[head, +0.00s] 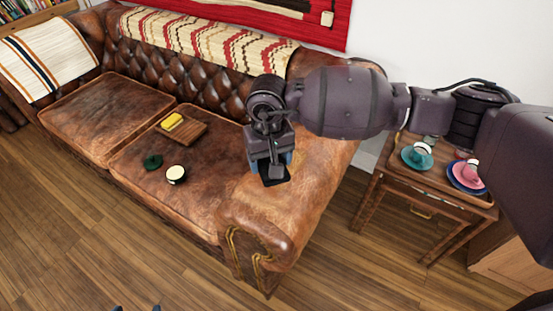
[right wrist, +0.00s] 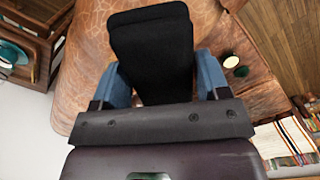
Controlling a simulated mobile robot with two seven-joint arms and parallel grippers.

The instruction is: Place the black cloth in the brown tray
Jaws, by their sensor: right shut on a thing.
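In the right wrist view the black cloth (right wrist: 152,55) stands out between the blue fingers (right wrist: 160,85). A small brown wooden tray or board (head: 190,133) lies on the sofa seat, with a yellow block (head: 172,122) on it. Two blue fingertips of my left gripper (head: 136,308) show apart at the bottom edge.
A teal cup (head: 420,153) and a pink cup (head: 470,172) stand on saucers on the side table (head: 410,205). The left seat cushion (head: 98,112) is clear.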

